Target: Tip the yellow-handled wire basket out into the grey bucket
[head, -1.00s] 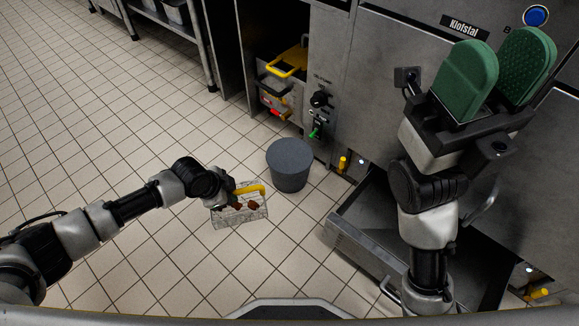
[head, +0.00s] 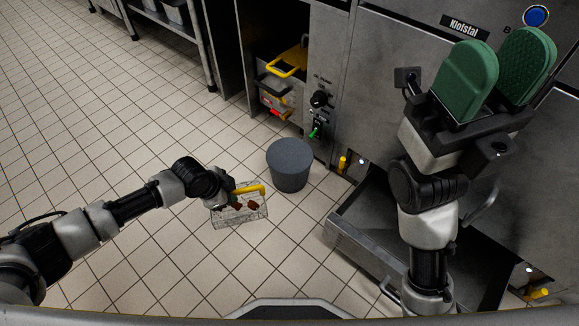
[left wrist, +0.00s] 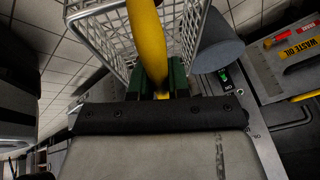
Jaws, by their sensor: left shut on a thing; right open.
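The wire basket (head: 241,214) hangs in front of the grey bucket, to its lower left in the head view, with several brown-red pieces (head: 253,207) inside. Its yellow handle (head: 250,190) is held by my left gripper (head: 230,190). In the left wrist view the green jaws of my left gripper (left wrist: 158,82) are shut on the yellow handle (left wrist: 147,40). The grey bucket (head: 289,166) stands on the floor; it also shows in the left wrist view (left wrist: 218,45). My right gripper (head: 497,75), with green pads, is open and empty, raised at the right.
A steel machine (head: 400,50) fills the right side. An open metal drawer (head: 350,235) juts out right of the bucket. A yellow-handled container (head: 280,85) sits in a bay behind. The tiled floor (head: 130,150) at the left is clear.

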